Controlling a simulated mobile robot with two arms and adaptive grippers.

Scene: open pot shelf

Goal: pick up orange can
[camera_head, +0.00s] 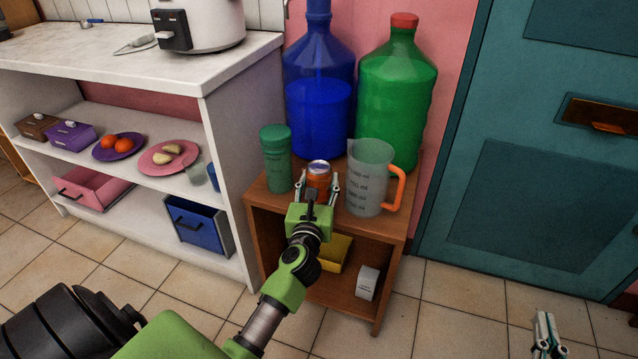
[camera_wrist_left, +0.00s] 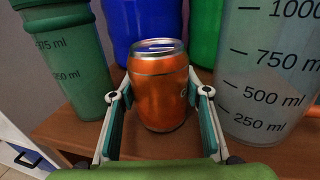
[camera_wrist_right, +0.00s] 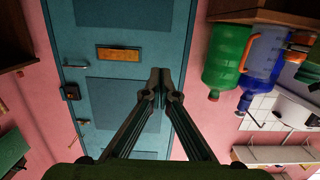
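The orange can (camera_head: 318,178) stands upright on top of the small brown wooden shelf (camera_head: 268,199), between a green cup and a clear measuring jug. My left gripper (camera_head: 319,187) is in front of the can with its fingers spread to either side. In the left wrist view the can (camera_wrist_left: 159,95) stands upright between the open fingers (camera_wrist_left: 160,88), with a small gap visible on both sides. My right gripper (camera_head: 544,330) is low at the right, away from the shelf. In the right wrist view its fingertips (camera_wrist_right: 160,82) are together, with nothing visible between them.
The green cup (camera_head: 276,160) is close left of the can, the measuring jug (camera_head: 366,180) with orange handle close right. Large blue (camera_head: 318,95) and green (camera_head: 396,95) bottles stand behind. A white shelf unit (camera_head: 225,150) is left, a teal door (camera_head: 540,190) right.

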